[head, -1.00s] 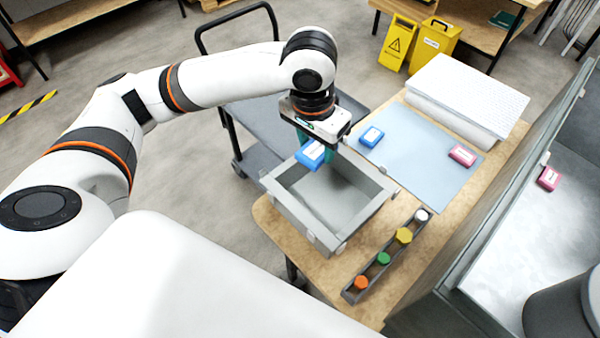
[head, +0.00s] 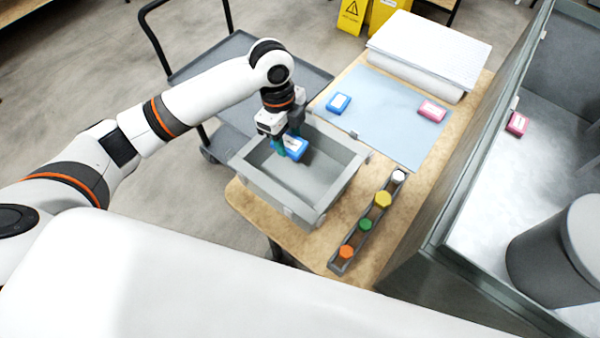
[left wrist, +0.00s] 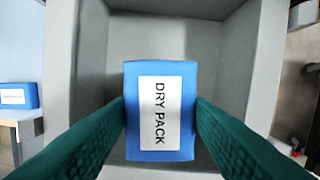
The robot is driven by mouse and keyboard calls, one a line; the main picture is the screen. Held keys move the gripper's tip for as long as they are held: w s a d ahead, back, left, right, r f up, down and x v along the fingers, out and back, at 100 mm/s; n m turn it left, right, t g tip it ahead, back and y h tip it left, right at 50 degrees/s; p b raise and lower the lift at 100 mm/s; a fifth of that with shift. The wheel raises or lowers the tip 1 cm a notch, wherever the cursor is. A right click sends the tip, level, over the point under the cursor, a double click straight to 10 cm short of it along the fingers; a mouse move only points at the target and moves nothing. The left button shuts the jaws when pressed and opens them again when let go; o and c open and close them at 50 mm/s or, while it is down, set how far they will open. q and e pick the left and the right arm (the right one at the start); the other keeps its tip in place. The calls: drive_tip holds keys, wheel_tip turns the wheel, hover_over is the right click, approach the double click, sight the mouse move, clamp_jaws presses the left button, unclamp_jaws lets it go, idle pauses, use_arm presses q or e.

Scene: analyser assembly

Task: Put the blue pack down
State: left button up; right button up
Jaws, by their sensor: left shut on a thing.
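My left gripper (head: 285,145) is shut on a blue pack (head: 295,147) and holds it over the grey bin (head: 328,195), inside its outline in the head view. In the left wrist view the pack (left wrist: 160,110) is labelled "DRY PACK" and sits between the two green fingers, with the bin's walls (left wrist: 88,60) around it. I cannot tell whether the pack touches the bin floor. A second blue pack (head: 338,103) lies on the light blue mat (head: 375,112), and also shows at the left edge of the wrist view (left wrist: 18,96). My right gripper is not in view.
A pink pack (head: 432,111) lies on the mat. A rack (head: 352,238) with several coloured caps stands right of the bin. A white keyboard-like slab (head: 430,50) is at the back. Another pink pack (head: 517,123) lies in the grey enclosure at right.

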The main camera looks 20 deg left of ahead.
sight(292, 171)
use_arm(q)
drive_tip(key=shift+f+m, duration=0.5)
drive_tip(key=shift+f, duration=0.05)
wheel_tip(292, 171, down, 9)
drive_tip(key=shift+f+p, duration=0.2)
drive_tip(key=shift+p, duration=0.3)
drive_tip(key=o, duration=1)
drive_tip(key=shift+f, duration=0.15)
drive_tip(key=r, duration=0.4)
drive_tip(key=a+r, duration=0.1)
drive_tip(key=r, duration=0.7)
drive_tip(key=shift+w+a+r+b, duration=0.1)
drive_tip(key=shift+w+a+b, duration=0.2)
drive_tip(key=shift+w+b, duration=0.05)
